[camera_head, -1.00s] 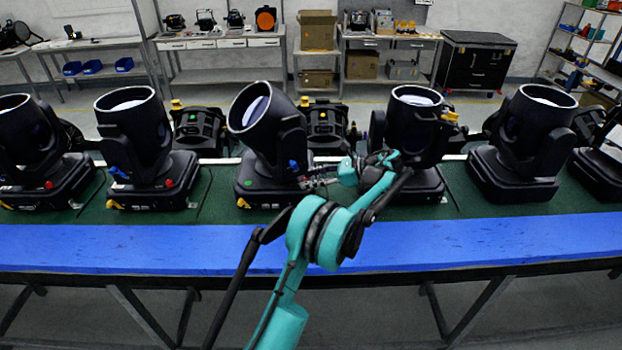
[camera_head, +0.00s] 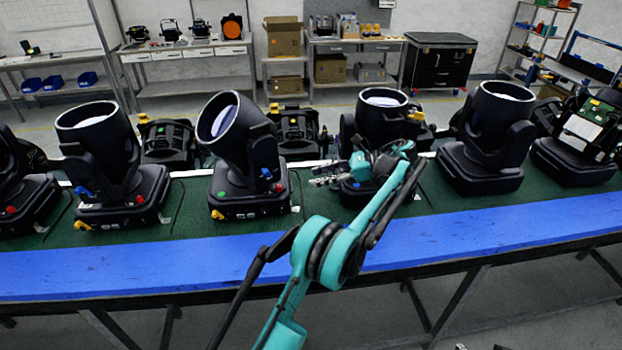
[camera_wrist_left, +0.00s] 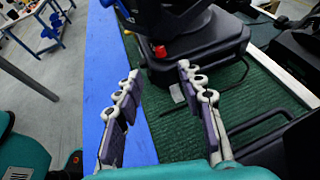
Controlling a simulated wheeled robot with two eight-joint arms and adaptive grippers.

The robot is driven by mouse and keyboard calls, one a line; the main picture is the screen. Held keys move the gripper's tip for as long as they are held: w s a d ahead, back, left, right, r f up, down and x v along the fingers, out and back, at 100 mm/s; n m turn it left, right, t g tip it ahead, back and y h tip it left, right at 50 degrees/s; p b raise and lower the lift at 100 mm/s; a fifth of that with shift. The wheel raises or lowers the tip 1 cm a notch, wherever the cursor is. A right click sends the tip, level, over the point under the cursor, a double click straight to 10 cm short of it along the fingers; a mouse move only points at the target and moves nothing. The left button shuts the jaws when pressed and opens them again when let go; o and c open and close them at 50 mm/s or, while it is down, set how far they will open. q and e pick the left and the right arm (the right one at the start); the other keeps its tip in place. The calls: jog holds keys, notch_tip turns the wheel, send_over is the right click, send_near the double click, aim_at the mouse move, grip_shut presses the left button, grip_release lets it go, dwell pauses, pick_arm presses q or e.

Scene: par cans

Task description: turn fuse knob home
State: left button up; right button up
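A row of black moving-head lamps stands on the green bench mat (camera_head: 190,232). My left gripper (camera_head: 318,176) points left in front of the fourth lamp (camera_head: 380,118), to the right of the third lamp (camera_head: 245,165). In the left wrist view the gripper (camera_wrist_left: 158,72) has its two fingers spread with nothing between them. Beyond the fingertips a red knob (camera_wrist_left: 160,52) sits on the corner of a black lamp base (camera_wrist_left: 205,45), apart from the fingers. Red knobs also show on lamps at left in the head view (camera_head: 139,199). My right gripper is not in view.
A blue strip (camera_head: 150,265) runs along the bench's front edge. Dark cables lie on the mat between lamps, one near the gripper (camera_wrist_left: 245,75). More lamps stand left and right. Shelves and a black tool chest (camera_head: 438,62) are along the back wall.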

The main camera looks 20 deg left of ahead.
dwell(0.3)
pick_arm(q)
jog(key=m+t+p, duration=0.1)
jog(key=m+t, duration=0.8)
jog(key=t, duration=0.1)
send_near(280, 187)
jog(key=shift+h, duration=0.5)
jog(key=x, duration=0.5)
jog(key=b+x, duration=0.1)
jog(key=x, duration=0.2)
jog(key=shift+a+r, duration=0.2)
jog(key=shift+r, duration=0.05)
jog(key=shift+s, duration=0.1)
grip_shut()
